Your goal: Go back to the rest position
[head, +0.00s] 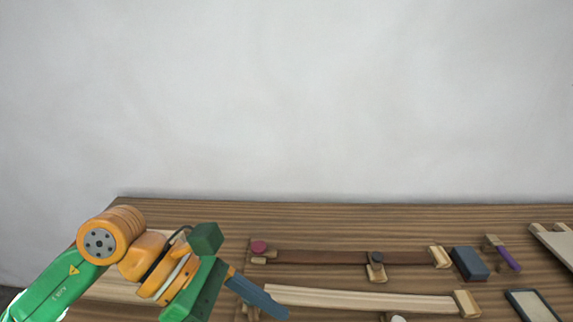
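My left arm comes in from the lower left, with green and orange links. My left gripper (272,304) hangs over the front left of the wooden table (350,222), its blue-grey finger part pointing down to the right. The finger part is seen edge-on, so I cannot tell whether it is open or shut. It lies in front of the left end of a pale wooden strip (365,299); I cannot tell whether they touch. My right gripper is not in view.
A dark brown strip (325,257) lies between small wooden blocks. To its right are a dark blue-grey block (469,264), a purple-handled tool (508,258), a framed pale plate (532,305) and pale wooden pieces (556,240). A pale wall stands behind. The table's back strip is clear.

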